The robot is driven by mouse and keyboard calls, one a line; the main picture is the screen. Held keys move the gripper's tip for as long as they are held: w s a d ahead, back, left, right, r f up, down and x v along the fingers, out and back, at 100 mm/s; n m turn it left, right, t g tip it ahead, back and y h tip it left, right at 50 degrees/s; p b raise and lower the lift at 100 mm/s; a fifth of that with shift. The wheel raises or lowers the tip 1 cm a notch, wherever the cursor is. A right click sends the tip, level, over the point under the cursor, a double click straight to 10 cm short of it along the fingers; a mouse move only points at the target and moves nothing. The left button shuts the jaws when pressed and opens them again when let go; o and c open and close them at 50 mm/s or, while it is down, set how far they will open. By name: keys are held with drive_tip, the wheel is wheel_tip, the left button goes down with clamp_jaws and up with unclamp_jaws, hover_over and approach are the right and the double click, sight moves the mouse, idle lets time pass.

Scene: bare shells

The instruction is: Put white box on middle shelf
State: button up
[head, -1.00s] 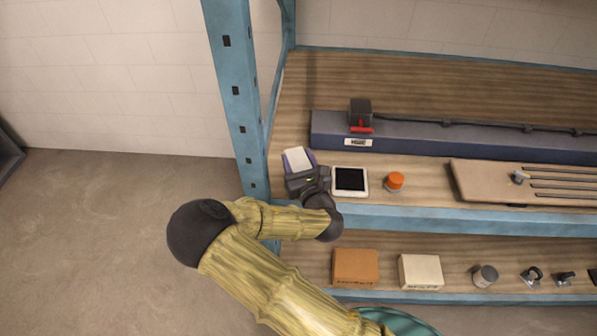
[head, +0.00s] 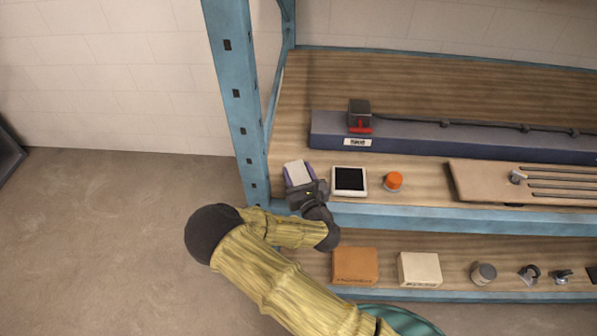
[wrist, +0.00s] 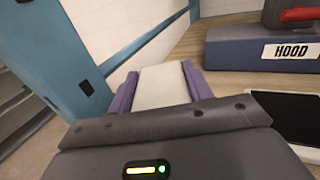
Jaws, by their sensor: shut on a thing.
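My gripper (head: 299,172) is shut on a white box (head: 297,170), with one purple finger on each side of it. In the wrist view the white box (wrist: 162,85) shows as a pale flat top between the purple fingers of my gripper (wrist: 160,80). The box is at the left front end of the upper wooden shelf (head: 400,82), beside the blue upright. I cannot tell whether it touches the shelf board. Its underside is hidden. A cream box (head: 419,269) stands on the lower shelf (head: 450,275).
The blue upright (head: 236,100) is close on the left. A white-framed tablet (head: 350,180) lies just right of my gripper, then an orange-topped jar (head: 394,181). A long blue bar (head: 430,137) lies behind. An orange-brown box (head: 355,266) stands on the lower shelf.

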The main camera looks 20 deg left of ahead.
drive_tip(key=shift+f, duration=0.1)
drive_tip(key=o, duration=1.1)
drive_tip(key=shift+r, duration=0.25)
drive_tip(key=b+v, duration=0.2)
drive_tip(key=v, duration=1)
drive_tip(key=shift+f, duration=0.1)
